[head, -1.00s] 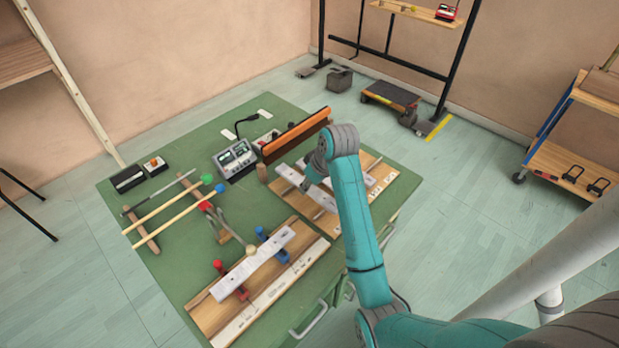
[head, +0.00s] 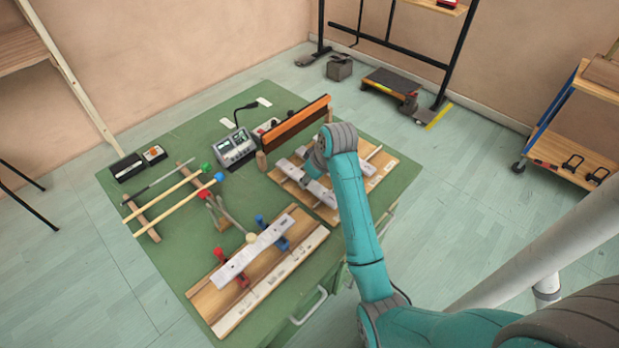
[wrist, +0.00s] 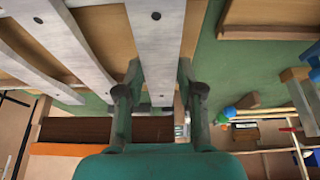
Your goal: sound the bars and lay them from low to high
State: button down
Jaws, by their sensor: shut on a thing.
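My gripper (wrist: 157,88) is shut on a pale metal bar (wrist: 155,40), with one finger along each side. The bar is over the wooden rack (head: 378,172) at the table's right; I cannot tell whether it is lifted. Other pale bars (wrist: 92,50) lie beside it across the rack's rails. In the head view my arm hides the fingertips and part of the rack. Another pale bar (head: 253,252) rests across the red and blue supports on a wooden board (head: 207,300) at the front left. Mallets with green (head: 206,168) and blue (head: 219,177) heads lie on wooden rests.
A grey meter (head: 236,149) stands behind the racks on the green table (head: 190,135). A small black box (head: 127,167) sits at the left edge.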

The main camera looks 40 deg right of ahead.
jog(key=shift+f, duration=0.3)
jog(key=c, duration=0.7)
grip_release()
jog(key=shift+o, duration=0.2)
jog(key=v, duration=0.7)
jog(key=shift+r, duration=0.1)
jog(key=shift+s+r, duration=0.1)
jog(key=shift+r, duration=0.05)
